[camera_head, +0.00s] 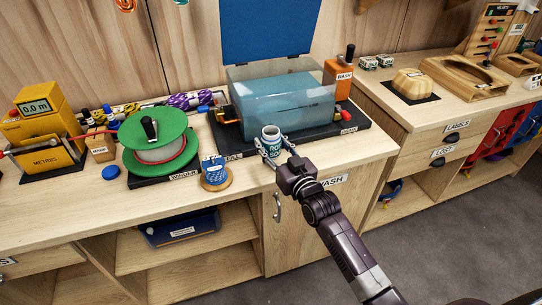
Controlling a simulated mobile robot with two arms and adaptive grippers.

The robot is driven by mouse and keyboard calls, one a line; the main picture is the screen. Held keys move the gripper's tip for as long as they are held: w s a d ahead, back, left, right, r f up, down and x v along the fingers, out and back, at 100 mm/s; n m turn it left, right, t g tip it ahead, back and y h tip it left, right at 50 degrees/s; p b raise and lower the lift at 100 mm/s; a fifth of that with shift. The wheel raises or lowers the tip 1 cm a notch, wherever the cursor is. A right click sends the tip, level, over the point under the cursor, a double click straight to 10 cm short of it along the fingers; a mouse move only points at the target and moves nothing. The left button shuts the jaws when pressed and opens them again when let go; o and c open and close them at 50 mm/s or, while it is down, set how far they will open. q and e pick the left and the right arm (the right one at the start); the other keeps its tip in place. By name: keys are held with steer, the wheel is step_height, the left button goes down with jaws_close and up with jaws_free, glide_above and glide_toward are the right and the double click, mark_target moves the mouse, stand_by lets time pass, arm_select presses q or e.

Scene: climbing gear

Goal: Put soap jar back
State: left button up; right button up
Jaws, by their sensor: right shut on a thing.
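The soap jar (271,132) is a small white and green jar with lettering on its front, of which "RO" and "SO" can be read. My right gripper (273,149) is shut on it, with a finger at each side. The jar looks upright, in front of the blue wash tank (285,98) and near the counter's front edge. I cannot tell whether its base touches the counter. My left gripper is not in view.
A round wooden disc (218,184) with a blue and white item stands left of the jar. A green reel (160,165) and a yellow meter (43,135) are farther left. Bare counter (370,137) lies at the right.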

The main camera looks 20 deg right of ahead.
mark_target(271, 157)
steer(key=shift+f, duration=2.5)
steer(key=shift+f, duration=0.2)
steer(key=o, duration=1.3)
steer(key=shift+c, duration=0.2)
steer(key=shift+r, duration=0.15)
steer(key=shift+s, duration=0.15)
steer(key=s+d+b, duration=0.1)
steer(key=s+d, duration=0.1)
steer(key=s, duration=0.9)
steer(key=shift+s, duration=0.3)
